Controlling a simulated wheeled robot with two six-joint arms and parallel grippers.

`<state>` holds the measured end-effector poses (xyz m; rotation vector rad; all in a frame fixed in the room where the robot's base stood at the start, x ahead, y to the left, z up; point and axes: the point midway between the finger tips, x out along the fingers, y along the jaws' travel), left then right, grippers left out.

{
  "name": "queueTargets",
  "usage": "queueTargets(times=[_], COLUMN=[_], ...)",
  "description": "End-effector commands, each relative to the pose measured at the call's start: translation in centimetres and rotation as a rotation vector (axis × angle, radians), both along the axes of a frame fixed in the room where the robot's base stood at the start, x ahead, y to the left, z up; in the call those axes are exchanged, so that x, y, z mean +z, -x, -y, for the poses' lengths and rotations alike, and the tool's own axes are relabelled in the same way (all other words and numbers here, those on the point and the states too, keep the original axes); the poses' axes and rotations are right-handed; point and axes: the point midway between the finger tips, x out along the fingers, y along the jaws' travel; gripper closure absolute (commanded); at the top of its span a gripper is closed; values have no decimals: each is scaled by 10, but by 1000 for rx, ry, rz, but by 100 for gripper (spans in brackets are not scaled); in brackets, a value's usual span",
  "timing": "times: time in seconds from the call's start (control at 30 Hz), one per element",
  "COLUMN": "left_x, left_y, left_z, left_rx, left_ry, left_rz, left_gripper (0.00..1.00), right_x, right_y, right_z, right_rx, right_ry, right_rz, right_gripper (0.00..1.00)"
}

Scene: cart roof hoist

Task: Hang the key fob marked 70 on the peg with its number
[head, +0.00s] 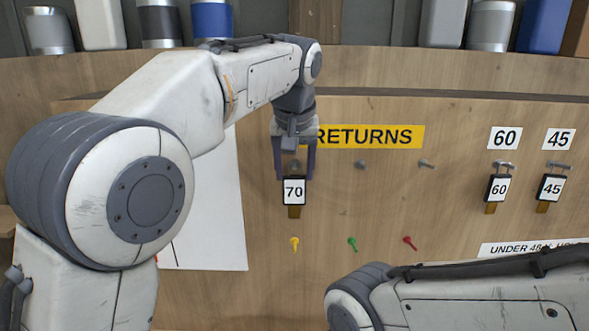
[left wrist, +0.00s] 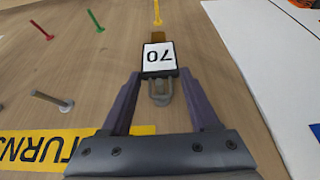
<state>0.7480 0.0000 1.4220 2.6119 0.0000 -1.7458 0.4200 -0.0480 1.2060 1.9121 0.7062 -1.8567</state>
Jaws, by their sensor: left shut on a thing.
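The key fob marked 70 (head: 293,190) is a white tag in a black frame with a brown tab below. It hangs upright under the left end of the yellow RETURNS sign (head: 370,136). My left gripper (head: 296,176) is shut on it from above, and the left wrist view shows the fob (left wrist: 158,59) between the fingertips (left wrist: 161,75). Its metal loop (left wrist: 160,92) lies between the fingers; I cannot tell whether it is still around a peg. No peg labelled 70 shows. My right gripper is out of view.
Two bare grey pegs, a middle one (head: 360,164) and a right one (head: 427,164), stick out under the sign. Fobs 60 (head: 498,188) and 45 (head: 551,187) hang below matching plates at right. Yellow (head: 295,243), green (head: 352,243) and red (head: 410,242) pegs sit lower.

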Motion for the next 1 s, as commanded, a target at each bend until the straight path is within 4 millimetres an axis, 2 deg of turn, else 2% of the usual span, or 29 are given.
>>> queueTargets(times=[0.03, 0.1, 0.6, 1.0], left_x=[0, 0, 8, 7], left_y=[0, 0, 0, 2], left_z=[0, 0, 0, 0], left_rx=[0, 0, 0, 0], left_ry=[0, 0, 0, 0], left_rz=[0, 0, 1, 1], left_gripper=[73, 100, 100, 100], right_x=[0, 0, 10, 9], right_y=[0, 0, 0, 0], right_z=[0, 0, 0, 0], right_rx=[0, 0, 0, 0], right_ry=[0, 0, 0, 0], right_rz=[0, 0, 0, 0], right_gripper=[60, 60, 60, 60])
